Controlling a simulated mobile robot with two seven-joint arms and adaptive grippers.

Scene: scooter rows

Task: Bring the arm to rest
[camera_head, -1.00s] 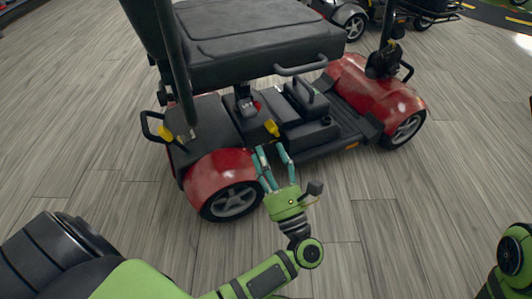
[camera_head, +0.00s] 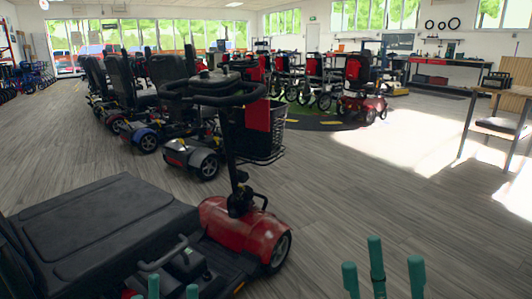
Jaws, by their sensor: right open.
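My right gripper (camera_head: 383,275) shows at the bottom edge, right of centre, as several teal fingertips pointing up. They stand apart with nothing between them, so it is open. My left gripper (camera_head: 172,290) shows only as two teal fingertips at the bottom edge, left of centre. They are apart, with nothing seen between them. Both palms and arms are out of view below. The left fingertips overlap the near red scooter (camera_head: 240,232) in the picture; whether they touch it cannot be told.
The near scooter's black seat (camera_head: 105,225) fills the lower left. The grey floor (camera_head: 370,200) at centre right is clear.

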